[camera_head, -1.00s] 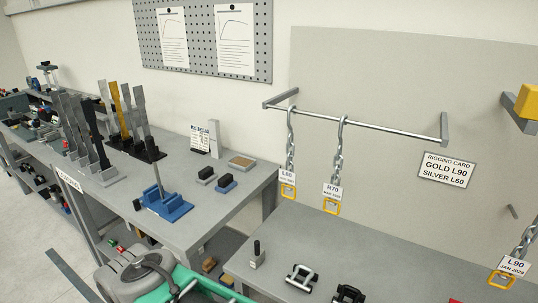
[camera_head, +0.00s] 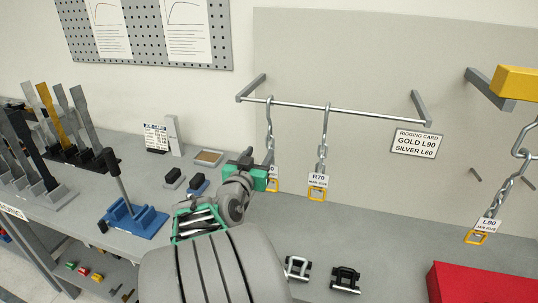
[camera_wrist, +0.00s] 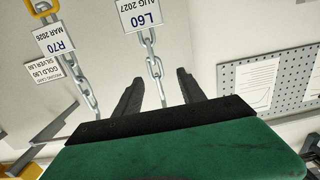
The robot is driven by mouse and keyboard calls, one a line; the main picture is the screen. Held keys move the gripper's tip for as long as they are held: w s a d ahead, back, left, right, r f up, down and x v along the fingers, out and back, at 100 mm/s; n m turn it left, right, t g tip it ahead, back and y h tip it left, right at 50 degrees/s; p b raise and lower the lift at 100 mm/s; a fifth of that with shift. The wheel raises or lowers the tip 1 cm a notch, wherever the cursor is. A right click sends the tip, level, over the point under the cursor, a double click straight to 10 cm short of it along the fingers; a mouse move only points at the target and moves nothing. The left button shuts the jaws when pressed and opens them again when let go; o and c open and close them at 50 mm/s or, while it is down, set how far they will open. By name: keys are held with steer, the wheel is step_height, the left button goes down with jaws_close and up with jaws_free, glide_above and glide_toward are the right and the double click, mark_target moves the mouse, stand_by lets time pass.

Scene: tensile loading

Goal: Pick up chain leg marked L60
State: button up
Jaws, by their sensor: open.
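The L60 chain leg (camera_head: 269,122) hangs at the left end of the rail in the head view. Its tag (camera_wrist: 140,17) reads L60, AUG 2027 in the wrist view, where the picture is upside down. In the head view my gripper (camera_head: 259,161) covers most of that tag, and part of its yellow ring shows beside the gripper. In the wrist view my gripper (camera_wrist: 159,88) is open. The silver L60 chain (camera_wrist: 154,66) appears between its two dark fingers, with no visible contact. How far in depth the fingers reach is unclear.
The R70 chain leg (camera_head: 322,150) hangs close by on the same rail (camera_head: 375,119). The L90 chain leg (camera_head: 500,190) hangs at right under a yellow block (camera_head: 517,82). A rigging card (camera_head: 416,142) says gold L90, silver L60. Two shackles (camera_head: 345,279) and a red box (camera_head: 480,285) are on the bench.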

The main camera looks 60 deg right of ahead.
mark_target(269, 140)
steer(key=shift+h, duration=0.3)
steer(key=d+p, duration=0.1)
steer(key=d, duration=0.1)
steer(key=d+p, duration=0.1)
steer(key=d, duration=0.2)
steer(key=d+p, duration=0.1)
steer(key=d, duration=0.2)
steer(key=shift+w+d+r, duration=0.15)
steer(key=shift+w+r, duration=0.05)
steer(key=shift+r, duration=0.15)
steer(key=shift+c, duration=0.2)
jaws_close()
steer(key=shift+r, duration=0.2)
stand_by(0.3)
